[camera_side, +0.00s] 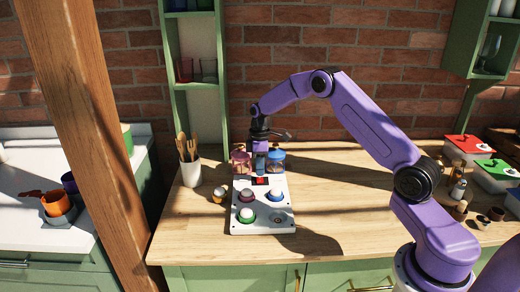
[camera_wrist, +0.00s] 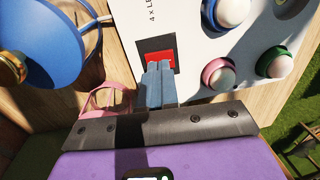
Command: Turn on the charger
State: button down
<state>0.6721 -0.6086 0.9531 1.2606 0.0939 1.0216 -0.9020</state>
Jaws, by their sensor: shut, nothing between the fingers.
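The charger is a white panel (camera_side: 263,222) lying on the wooden table, with a red switch (camera_side: 261,181) in a dark frame at its far end. In the wrist view the red switch (camera_wrist: 160,56) shows just beyond my fingertips. Several round white-topped pieces in coloured rings sit on the panel, among them a blue one (camera_side: 275,195), a pink one (camera_side: 247,195) and a green one (camera_side: 246,215). My gripper (camera_side: 260,172) is shut and empty, pointing down at the switch. The fingertips (camera_wrist: 159,68) overlap the switch's near edge; I cannot tell whether they touch it.
A white utensil pot (camera_side: 191,172) and a small orange-and-white piece (camera_side: 219,194) are to the left. The table right of the panel is clear up to several small jars.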

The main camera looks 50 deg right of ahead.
aim_at(260, 178)
notch_tip(260, 178, up, 13)
jog(key=w+d, duration=0.1)
jog(key=shift+f, duration=0.2)
jog(key=shift+s+a, duration=0.45)
jog(key=shift+s, duration=0.05)
dwell(0.4)
jog(key=f, duration=0.9)
jog(key=s+a+f, duration=0.1)
jog(key=f, duration=0.4)
jog(key=shift+s+a, duration=0.1)
jog(key=shift+s+f, duration=0.1)
jog(key=shift+f, duration=0.1)
